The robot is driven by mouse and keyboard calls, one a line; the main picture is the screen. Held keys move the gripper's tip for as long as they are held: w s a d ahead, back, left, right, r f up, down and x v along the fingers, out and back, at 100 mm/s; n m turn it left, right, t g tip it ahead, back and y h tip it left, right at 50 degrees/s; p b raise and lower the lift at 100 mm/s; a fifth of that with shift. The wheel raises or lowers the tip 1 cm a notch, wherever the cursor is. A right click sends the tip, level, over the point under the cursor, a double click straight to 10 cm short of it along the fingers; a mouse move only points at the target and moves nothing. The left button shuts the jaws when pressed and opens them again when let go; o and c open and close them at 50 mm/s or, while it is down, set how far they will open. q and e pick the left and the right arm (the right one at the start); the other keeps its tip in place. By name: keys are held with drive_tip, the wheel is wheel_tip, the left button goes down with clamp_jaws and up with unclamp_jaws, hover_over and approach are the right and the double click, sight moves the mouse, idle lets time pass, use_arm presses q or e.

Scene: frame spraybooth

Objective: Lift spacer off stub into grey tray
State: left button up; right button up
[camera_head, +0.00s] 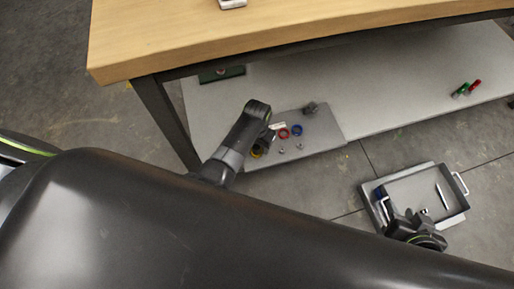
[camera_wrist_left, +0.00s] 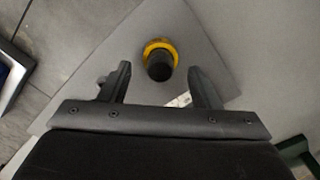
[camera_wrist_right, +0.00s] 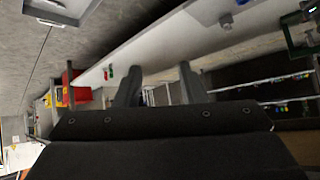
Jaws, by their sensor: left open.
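A yellow ring-shaped spacer (camera_wrist_left: 149,46) sits around a black upright stub (camera_wrist_left: 160,70) on a grey plate in the left wrist view. A bit of the yellow spacer (camera_head: 255,153) also shows beside my left gripper in the head view. My left gripper (camera_wrist_left: 158,69) is open, with the stub and spacer between and just beyond its fingertips; I cannot tell whether it touches them. The grey tray (camera_head: 404,182) with white handles stands at the lower right. My right arm partly covers its near side. My right gripper (camera_wrist_right: 158,72) is open and empty.
The grey plate (camera_head: 318,122) also carries a red ring (camera_head: 283,133), a blue ring (camera_head: 297,130) and small metal parts. A green and a red cylinder (camera_head: 470,88) lie further right. A slim light object (camera_head: 442,195) lies in the tray.

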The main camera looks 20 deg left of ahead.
use_arm(q)
wheel_tip(320, 180, down, 3)
drive_tip(key=shift+r+b, duration=0.2)
drive_tip(key=shift+b, duration=0.4)
drive_tip(key=shift+f, duration=0.1)
use_arm(e)
drive_tip(key=w+d+r+t+h, duration=0.1)
drive_tip(key=w+r+t, duration=0.5)
drive_tip(key=r, duration=0.2)
drive_tip(key=shift+d+r, duration=0.3)
drive_tip(key=shift+r, duration=0.05)
use_arm(q)
drive_tip(key=c, duration=1.1)
drive_tip(key=shift+o, duration=0.2)
use_arm(e)
drive_tip(key=shift+s+f, duration=0.1)
drive_tip(key=shift+f, duration=0.1)
